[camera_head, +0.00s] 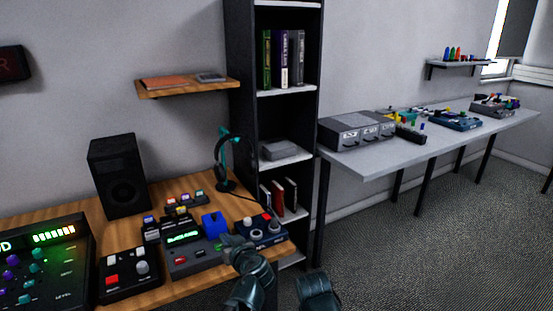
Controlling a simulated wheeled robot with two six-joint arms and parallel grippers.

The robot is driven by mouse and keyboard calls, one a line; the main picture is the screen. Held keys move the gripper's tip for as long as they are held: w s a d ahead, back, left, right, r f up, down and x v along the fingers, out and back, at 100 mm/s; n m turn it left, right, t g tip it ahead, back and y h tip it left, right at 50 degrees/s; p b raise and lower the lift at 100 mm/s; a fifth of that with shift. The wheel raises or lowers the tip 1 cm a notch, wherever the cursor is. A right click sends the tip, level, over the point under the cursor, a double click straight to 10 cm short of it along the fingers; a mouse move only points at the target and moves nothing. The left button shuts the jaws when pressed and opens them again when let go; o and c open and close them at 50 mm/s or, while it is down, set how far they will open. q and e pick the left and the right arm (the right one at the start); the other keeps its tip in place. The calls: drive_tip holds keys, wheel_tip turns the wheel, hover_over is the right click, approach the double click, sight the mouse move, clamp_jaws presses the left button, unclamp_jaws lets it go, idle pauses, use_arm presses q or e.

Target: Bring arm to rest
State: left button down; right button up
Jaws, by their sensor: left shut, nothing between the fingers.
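My left gripper (230,241) shows small at the lower middle of the head view, over the front right part of the wooden desk (185,277). It is shut and empty. It is in front of the dark control boxes, and I cannot tell whether it touches them. Its arm comes up from the bottom edge. Another dark part of my own body shows to the right of it at the bottom edge. My right gripper is not in view.
Near the gripper are a box with a green display (182,237), a blue block (214,224) and a knob box (262,231). A speaker (118,177) and headphone stand (224,160) stand behind. A tall shelf (237,75) and grey table (440,140) are to the right. Carpet is clear at lower right.

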use_arm(q)
drive_tip(key=s+d+f+m+g+h, duration=0.3)
drive_tip(key=s+d+f+g, duration=0.25)
drive_tip(key=s+f, duration=0.4)
drive_tip(key=s+d+f+m+g+h, duration=0.4)
drive_tip(key=s+d+f+m+g, duration=0.25)
drive_tip(key=s+d, duration=0.45)
wheel_tip(320, 180, up, 18)
drive_tip(key=a+p, duration=0.1)
drive_tip(key=p, duration=1.6)
drive_tip(key=shift+s+a+f, duration=0.15)
drive_tip(key=shift+a+f, duration=0.1)
drive_tip(key=shift+a, duration=0.15)
